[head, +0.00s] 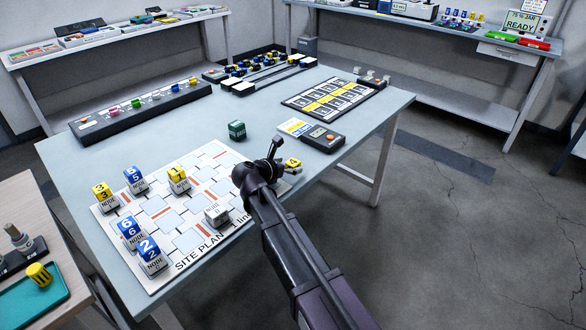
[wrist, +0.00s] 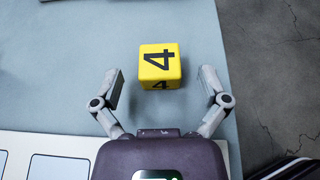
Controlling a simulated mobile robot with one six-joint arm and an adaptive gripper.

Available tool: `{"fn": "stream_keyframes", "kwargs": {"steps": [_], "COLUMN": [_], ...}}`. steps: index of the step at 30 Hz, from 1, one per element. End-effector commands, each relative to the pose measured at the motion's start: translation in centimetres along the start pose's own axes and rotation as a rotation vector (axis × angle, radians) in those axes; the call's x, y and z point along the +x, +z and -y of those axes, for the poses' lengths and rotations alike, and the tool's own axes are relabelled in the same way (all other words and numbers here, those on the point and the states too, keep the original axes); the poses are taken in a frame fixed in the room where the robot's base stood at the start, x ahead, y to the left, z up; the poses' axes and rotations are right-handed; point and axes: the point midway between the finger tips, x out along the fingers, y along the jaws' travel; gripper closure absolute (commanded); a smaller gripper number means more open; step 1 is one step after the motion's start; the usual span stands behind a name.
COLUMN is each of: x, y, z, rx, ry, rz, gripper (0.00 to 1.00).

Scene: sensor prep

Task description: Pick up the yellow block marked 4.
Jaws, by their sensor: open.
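The yellow block marked 4 (wrist: 160,64) sits on the blue-grey table, with a black 4 on its top and on the side facing me in the wrist view. In the head view the yellow block (head: 292,163) shows just beyond my gripper, partly hidden by it. My gripper (wrist: 160,82) is open and empty in the wrist view, its two fingers apart on either side of the block's near part. No contact with the block shows. In the head view my gripper (head: 280,155) is over the table near the right edge of the site plan.
The white site plan board (head: 160,213) holds several yellow and blue numbered blocks and a grey-white block (head: 216,215). A dark green block (head: 237,129) and a dark device with an orange button (head: 323,138) stand behind my gripper. The table's right edge is close.

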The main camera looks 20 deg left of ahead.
Motion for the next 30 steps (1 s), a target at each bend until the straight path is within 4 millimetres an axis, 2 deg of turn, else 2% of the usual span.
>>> {"fn": "stream_keyframes", "kwargs": {"steps": [5, 21, 23, 29, 30], "x": [1.07, 1.05, 1.04, 1.04, 1.04], "y": [-0.06, 0.00, 0.00, -0.01, -0.01], "z": [-0.05, -0.02, -0.02, -0.03, -0.03], "rx": [0.000, 0.000, 0.000, 0.000, 0.000], "ry": [0.001, 0.001, 0.001, 0.001, 0.001], "rz": [0.000, 0.000, 0.000, 0.000, 0.000], "gripper": [0.06, 0.06, 0.21, 0.80, 0.83]}}
